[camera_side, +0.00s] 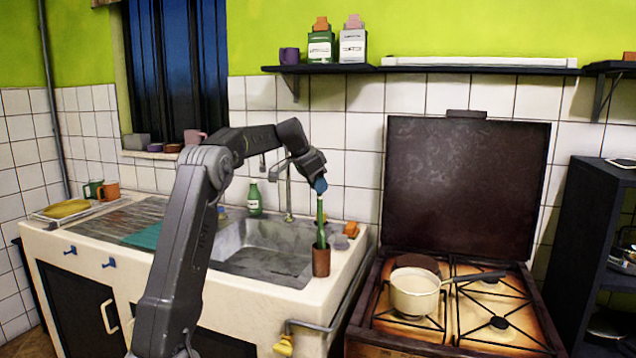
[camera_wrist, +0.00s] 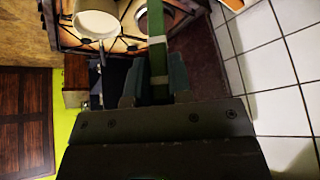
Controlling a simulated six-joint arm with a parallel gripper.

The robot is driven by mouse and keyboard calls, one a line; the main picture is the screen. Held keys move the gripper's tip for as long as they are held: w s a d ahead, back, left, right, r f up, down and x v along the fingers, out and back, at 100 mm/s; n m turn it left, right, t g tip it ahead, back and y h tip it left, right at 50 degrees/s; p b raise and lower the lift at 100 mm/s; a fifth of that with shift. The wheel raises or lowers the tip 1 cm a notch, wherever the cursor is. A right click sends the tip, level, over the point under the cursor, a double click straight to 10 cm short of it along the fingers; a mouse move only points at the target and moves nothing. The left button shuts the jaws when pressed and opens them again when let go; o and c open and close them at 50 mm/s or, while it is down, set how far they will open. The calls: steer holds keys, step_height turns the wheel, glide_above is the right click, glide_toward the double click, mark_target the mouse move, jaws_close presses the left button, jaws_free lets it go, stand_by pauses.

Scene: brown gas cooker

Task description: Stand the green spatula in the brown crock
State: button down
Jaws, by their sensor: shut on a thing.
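The green spatula (camera_side: 320,215) hangs upright below my gripper (camera_side: 320,187) in the side view. My gripper is shut on its upper part. In the wrist view the spatula (camera_wrist: 157,45) stands between my two fingers (camera_wrist: 154,85). The brown crock (camera_side: 321,263) stands at the front right corner of the sink counter. The spatula's lower end meets the crock's rim in the side view; I cannot tell how far inside it is.
The sink basin (camera_side: 262,250) lies left of the crock. A green bottle (camera_side: 254,199) stands behind the basin. An orange-brown item (camera_side: 351,229) sits close behind the crock to the right. The cooker (camera_side: 480,325) with a cream saucepan (camera_side: 414,294) is farther right.

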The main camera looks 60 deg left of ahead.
mark_target(318, 206)
steer(key=shift+f, duration=3.25)
steer(key=c, duration=1)
jaws_free()
steer(key=shift+o, duration=0.2)
steer(key=shift+r, duration=0.1)
steer(key=v, duration=1.3)
steer(key=shift+s+r, duration=0.2)
steer(key=shift+r, duration=0.05)
steer(key=shift+d, duration=0.1)
